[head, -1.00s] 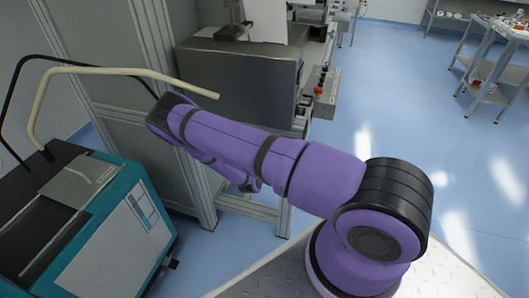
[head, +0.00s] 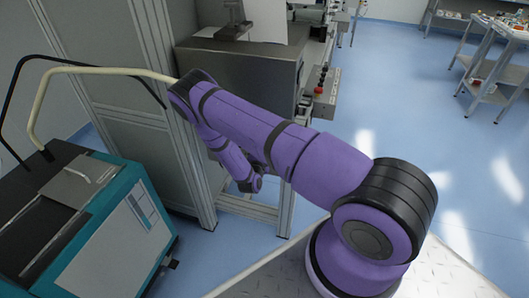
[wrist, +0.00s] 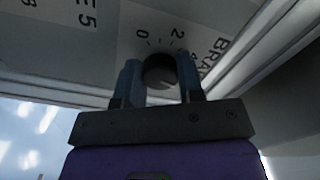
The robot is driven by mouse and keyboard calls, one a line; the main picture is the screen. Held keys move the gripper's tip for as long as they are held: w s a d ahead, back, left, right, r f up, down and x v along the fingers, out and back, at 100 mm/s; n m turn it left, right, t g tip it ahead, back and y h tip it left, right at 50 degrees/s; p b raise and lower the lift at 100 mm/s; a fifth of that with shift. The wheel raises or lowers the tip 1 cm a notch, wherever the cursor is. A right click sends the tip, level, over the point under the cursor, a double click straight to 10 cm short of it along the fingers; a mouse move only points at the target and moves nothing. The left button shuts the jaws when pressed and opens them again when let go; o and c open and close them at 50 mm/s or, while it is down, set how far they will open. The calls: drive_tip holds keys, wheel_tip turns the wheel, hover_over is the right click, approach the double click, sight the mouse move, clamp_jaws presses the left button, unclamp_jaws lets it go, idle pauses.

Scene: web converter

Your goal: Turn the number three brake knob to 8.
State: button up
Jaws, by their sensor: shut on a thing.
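In the wrist view, a round dark knob (wrist: 160,71) sits on a grey panel (wrist: 205,15) with "0" and "2" printed beside it. Part of a word starting "BRA" shows at the right; the knob's number is not readable. My gripper (wrist: 159,76) has its two blue-grey fingers on either side of the knob, shut on it. The knob's pointer cannot be made out clearly. In the head view, my purple arm hides the knob and the gripper.
Another printed label ending in "E 5" (wrist: 86,14) lies left on the panel. The head view shows a grey machine housing (head: 262,70), a red button (head: 318,91) on a control box, and a teal unit (head: 125,235) with a bent pale tube at left.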

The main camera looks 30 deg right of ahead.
drive_tip(key=m, duration=1.2)
drive_tip(key=shift+m, duration=0.3)
idle(0.4)
drive_tip(key=o, duration=0.9)
drive_tip(key=v, duration=1.1)
